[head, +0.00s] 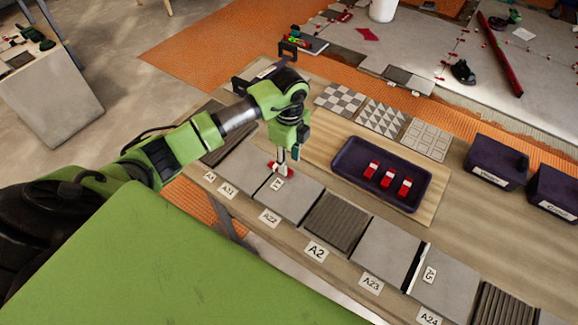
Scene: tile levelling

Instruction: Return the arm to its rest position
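My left arm comes in from the left, and its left gripper (282,163) points down over the row of grey tiles on the bench. Its tip is at a small red piece (288,171) at the back edge of the tiles, near the seam between two of them. The fingers are small and partly hidden, so I cannot tell whether they hold the red piece or only touch it. My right gripper is not in view.
A dark tray (348,177) with red wedges stands on a wooden board (427,212) behind the tiles. Patterned tiles (381,118) lie behind it. Dark bins (494,163) stand at the right. A black-handled tool carrier (262,72) is behind my arm. Labels line the bench's front edge.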

